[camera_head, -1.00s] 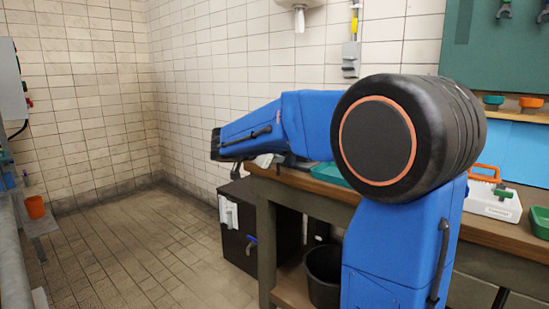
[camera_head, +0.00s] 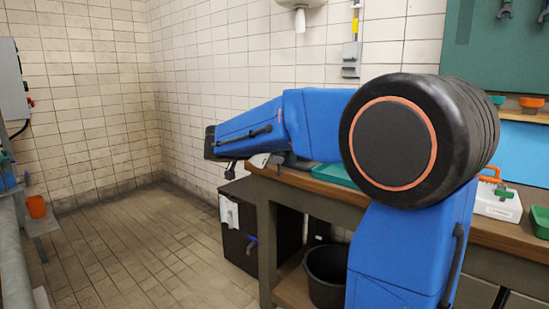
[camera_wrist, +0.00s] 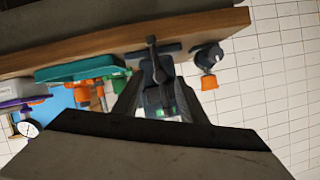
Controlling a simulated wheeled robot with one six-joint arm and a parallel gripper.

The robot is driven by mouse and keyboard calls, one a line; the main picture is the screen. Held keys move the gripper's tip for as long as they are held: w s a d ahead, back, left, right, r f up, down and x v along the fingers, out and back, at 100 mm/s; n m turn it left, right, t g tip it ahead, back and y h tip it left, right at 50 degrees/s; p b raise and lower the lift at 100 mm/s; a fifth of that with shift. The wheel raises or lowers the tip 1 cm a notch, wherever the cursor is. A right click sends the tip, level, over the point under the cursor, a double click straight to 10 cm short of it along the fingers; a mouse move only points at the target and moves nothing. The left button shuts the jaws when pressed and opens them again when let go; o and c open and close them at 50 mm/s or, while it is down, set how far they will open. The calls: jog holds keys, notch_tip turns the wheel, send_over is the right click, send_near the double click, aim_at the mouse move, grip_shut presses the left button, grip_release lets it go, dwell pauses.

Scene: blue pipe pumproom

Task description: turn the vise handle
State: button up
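The dark grey vise (camera_wrist: 160,80) is in the middle of the wrist view, mounted at the bench edge. A short dark bar with a rounded end, which looks like the vise handle (camera_wrist: 152,46), stands out from it towards the wooden edge. My gripper (camera_wrist: 156,100) is open, its two dark fingers apart, with the vise showing between them. I cannot tell how far the fingertips are from the handle; no contact is visible. In the head view my blue arm reaches left over the bench end, and the vise (camera_head: 287,159) is mostly hidden behind it.
The wooden workbench (camera_head: 322,188) carries a green tray (camera_head: 334,174) and a white box with an orange handle (camera_head: 497,204). An orange-and-dark object (camera_wrist: 208,70) is beside the vise. A black bin (camera_head: 326,280) stands below. The tiled floor at left is clear.

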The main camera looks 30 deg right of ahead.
jog(key=v, duration=1.5)
jog(key=shift+s+f, duration=0.1)
jog(key=s+d+f+n+g+y, duration=0.1)
jog(key=s+d+f+n+y, duration=0.2)
jog(key=s+f, duration=0.4)
jog(key=s+d+f+n+g+y, duration=0.1)
jog(key=s+f+n+y, duration=0.1)
jog(key=s+f+n, duration=0.45)
jog(key=s+a+f+n+y, duration=0.3)
jog(key=s+f, duration=0.3)
jog(key=s, duration=0.3)
jog(key=s+a+f+n+y, duration=0.4)
jog(key=s+f, duration=0.2)
jog(key=s, duration=0.3)
jog(key=shift+a+f+t, duration=0.3)
jog(key=shift+a+f, duration=0.05)
jog(key=shift+f, duration=0.05)
jog(key=shift+s, duration=0.15)
jog(key=shift+c, duration=0.9)
jog(key=shift+d, duration=0.15)
